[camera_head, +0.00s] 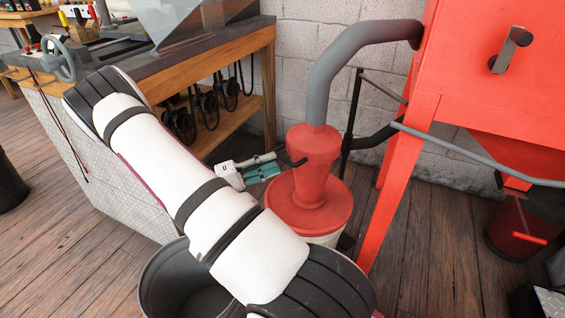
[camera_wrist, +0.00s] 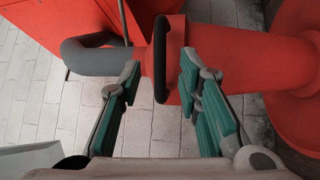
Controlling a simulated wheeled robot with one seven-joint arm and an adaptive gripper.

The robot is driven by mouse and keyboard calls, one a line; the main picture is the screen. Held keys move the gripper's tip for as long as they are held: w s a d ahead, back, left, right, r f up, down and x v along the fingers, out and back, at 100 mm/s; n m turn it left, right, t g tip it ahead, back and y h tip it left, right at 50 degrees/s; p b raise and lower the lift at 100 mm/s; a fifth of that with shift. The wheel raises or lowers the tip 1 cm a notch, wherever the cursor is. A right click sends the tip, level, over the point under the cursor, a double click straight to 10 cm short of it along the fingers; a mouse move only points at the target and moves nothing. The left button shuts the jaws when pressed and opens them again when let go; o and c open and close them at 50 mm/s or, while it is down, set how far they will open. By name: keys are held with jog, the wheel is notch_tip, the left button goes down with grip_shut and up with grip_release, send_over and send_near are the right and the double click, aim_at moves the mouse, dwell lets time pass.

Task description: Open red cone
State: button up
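The red cone-shaped body (camera_head: 314,165) stands on a wide round red base, with a grey pipe rising from its top. A small black handle (camera_head: 298,162) sticks out from its side. In the wrist view the black handle (camera_wrist: 160,60) crosses in front of the red body (camera_wrist: 225,50). My gripper (camera_head: 277,163) points at the handle from the left. In the wrist view its two teal-padded fingers (camera_wrist: 160,66) are apart, one on each side of the handle, with gaps visible. It holds nothing. Contact with the handle is not visible.
The thick grey pipe (camera_head: 350,55) curves to a large red cabinet (camera_head: 482,55) on red legs at right. A wooden workbench (camera_head: 215,52) stands at left. A dark bucket (camera_head: 165,280) is below my arm. A block wall (camera_head: 292,75) is behind. Wooden floor (camera_head: 65,255) is clear at lower left.

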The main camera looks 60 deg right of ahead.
aim_at(283, 157)
jog(key=shift+b+x, duration=0.45)
jog(key=shift+x, duration=1.9)
grip_shut()
